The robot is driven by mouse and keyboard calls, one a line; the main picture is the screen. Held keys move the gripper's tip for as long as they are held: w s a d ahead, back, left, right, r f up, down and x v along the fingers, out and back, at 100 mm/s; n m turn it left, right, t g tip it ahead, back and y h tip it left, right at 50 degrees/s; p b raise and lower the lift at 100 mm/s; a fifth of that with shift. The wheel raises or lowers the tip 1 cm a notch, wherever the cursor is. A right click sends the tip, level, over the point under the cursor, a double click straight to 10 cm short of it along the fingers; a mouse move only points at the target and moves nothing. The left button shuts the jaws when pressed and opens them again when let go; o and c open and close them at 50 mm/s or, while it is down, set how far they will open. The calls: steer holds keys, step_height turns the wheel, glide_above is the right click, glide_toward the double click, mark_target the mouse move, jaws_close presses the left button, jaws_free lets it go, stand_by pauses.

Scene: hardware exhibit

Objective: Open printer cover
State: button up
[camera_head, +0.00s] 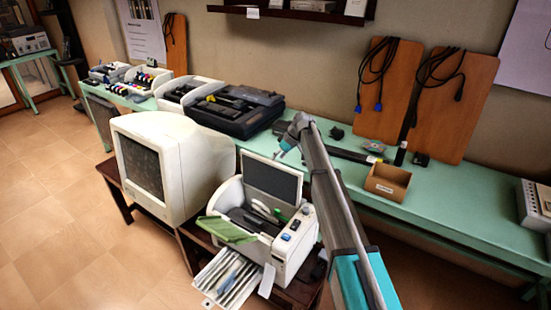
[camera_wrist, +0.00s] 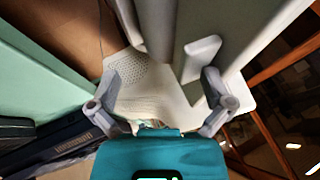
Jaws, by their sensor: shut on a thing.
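The white printer (camera_head: 290,247) stands on a low dark table in the head view. Its cover (camera_head: 272,176) is raised nearly upright at the back, with its dark grey inner face showing and the inside of the printer exposed. My gripper (camera_head: 284,148) is at the top edge of the cover, reaching it from behind and above; its fingertips are small there. In the wrist view my gripper's fingers (camera_wrist: 161,85) sit either side of pale parts. The exact contact with the cover is hard to make out.
A bulky white monitor (camera_head: 170,165) stands close to the printer's left. A green flap (camera_head: 226,230) and a paper tray (camera_head: 228,276) stick out in front. The green bench (camera_head: 455,205) behind holds a cardboard box (camera_head: 387,185) and several devices. Floor at left is clear.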

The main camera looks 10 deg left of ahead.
steer(key=shift+s+d+f, duration=0.2)
steer(key=shift+d+f, duration=0.15)
steer(key=shift+d, duration=0.2)
steer(key=o, duration=0.7)
steer(key=shift+r, duration=0.15)
steer(key=shift+c, duration=1.2)
steer(key=shift+w+a, duration=0.1)
steer(key=shift+c, duration=0.7)
steer(key=shift+w+d, duration=0.45)
steer(key=shift+w, duration=0.35)
steer(key=shift+w+d+f, duration=0.2)
steer(key=shift+w+d, duration=0.25)
steer(key=shift+c, duration=0.9)
steer(key=w+d, duration=0.9)
steer(key=shift+f, duration=0.2)
